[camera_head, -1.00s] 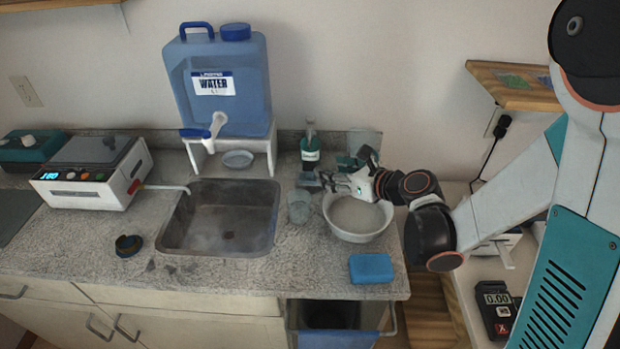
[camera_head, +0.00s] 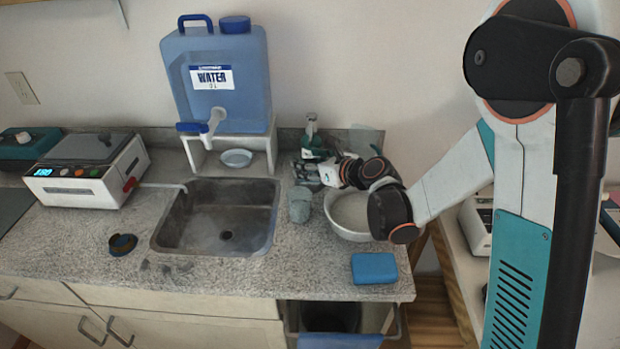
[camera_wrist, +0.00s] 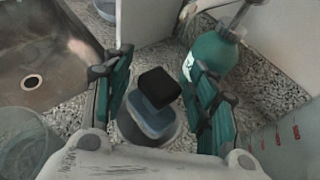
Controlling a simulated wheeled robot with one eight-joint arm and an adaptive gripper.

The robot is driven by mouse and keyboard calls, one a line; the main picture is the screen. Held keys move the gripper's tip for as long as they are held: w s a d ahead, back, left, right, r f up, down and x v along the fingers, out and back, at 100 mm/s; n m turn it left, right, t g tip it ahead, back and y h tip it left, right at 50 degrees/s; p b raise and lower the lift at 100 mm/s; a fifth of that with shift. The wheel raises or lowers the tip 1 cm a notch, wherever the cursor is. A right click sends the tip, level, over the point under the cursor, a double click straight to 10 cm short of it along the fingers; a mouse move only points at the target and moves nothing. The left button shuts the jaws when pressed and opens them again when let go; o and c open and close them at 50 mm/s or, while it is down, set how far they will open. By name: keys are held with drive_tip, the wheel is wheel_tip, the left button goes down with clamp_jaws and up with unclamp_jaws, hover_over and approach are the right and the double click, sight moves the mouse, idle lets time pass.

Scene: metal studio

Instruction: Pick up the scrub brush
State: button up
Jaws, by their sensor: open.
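My gripper (camera_wrist: 158,72) is open, with its two teal-and-black fingers spread in the wrist view. Between and below them is a small block with a black top and blue lower part (camera_wrist: 154,108), probably the scrub brush. It sits in or on a grey round base on the speckled counter. A gap shows between it and each finger. In the head view my gripper (camera_head: 312,170) is low behind the white bowl, beside the green bottle, and my arm hides the block there.
The green pump bottle (camera_wrist: 215,50) stands close to the right finger. A clear cup (camera_head: 300,205), white bowl (camera_head: 350,235) and blue sponge (camera_head: 374,268) are nearby. The sink (camera_head: 168,235) opens at left. A water jug (camera_head: 222,100) stands on a white stand behind.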

drive_tip(key=c, duration=1.2)
drive_tip(key=shift+r, duration=0.15)
